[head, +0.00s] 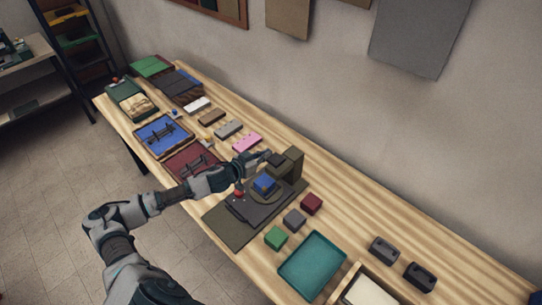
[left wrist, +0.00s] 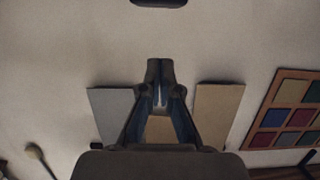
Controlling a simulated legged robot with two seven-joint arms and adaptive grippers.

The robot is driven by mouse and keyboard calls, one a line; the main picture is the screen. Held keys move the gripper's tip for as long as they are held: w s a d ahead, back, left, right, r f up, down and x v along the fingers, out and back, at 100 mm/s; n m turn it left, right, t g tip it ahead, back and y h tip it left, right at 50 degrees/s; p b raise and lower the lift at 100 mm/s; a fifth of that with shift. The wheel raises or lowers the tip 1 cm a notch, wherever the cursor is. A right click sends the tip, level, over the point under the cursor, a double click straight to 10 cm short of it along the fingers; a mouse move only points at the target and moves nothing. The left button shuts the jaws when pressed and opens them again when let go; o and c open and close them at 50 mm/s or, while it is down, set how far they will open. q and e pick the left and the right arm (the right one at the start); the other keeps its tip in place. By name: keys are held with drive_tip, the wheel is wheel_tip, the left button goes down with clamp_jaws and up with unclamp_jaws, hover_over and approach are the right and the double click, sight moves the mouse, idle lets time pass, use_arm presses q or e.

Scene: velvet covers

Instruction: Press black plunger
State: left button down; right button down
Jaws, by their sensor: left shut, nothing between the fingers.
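A press with an olive-brown upright body (head: 291,162) stands on a dark base plate (head: 232,228) near the middle of the table. A dark block, apparently the black plunger (head: 277,160), juts from its upper part. A blue block (head: 264,183) sits below it on a round bed. A small red knob (head: 239,192) is at the left of the base. My left gripper (head: 264,156) is just left of the dark block; contact cannot be told. In the left wrist view its fingers (left wrist: 159,78) meet at the tips, with nothing held. My right gripper is out of view.
Red (head: 311,203), grey (head: 294,219) and green (head: 275,237) blocks and a teal tray (head: 312,265) lie right of the press. A pink bar (head: 247,142) and a maroon tray (head: 184,175) lie left.

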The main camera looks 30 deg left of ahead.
sight(271, 161)
use_arm(q)
drive_tip(key=x, duration=0.3)
drive_tip(key=shift+w+d+r+p, duration=0.15)
drive_tip(key=shift+w+d+p, duration=0.05)
drive_tip(key=shift+w+p, duration=0.2)
drive_tip(key=f, duration=0.3)
drive_tip(key=shift+s+f, duration=0.2)
drive_tip(key=shift+s, duration=0.05)
drive_tip(key=shift+a+f, duration=0.15)
drive_tip(key=shift+f, duration=0.35)
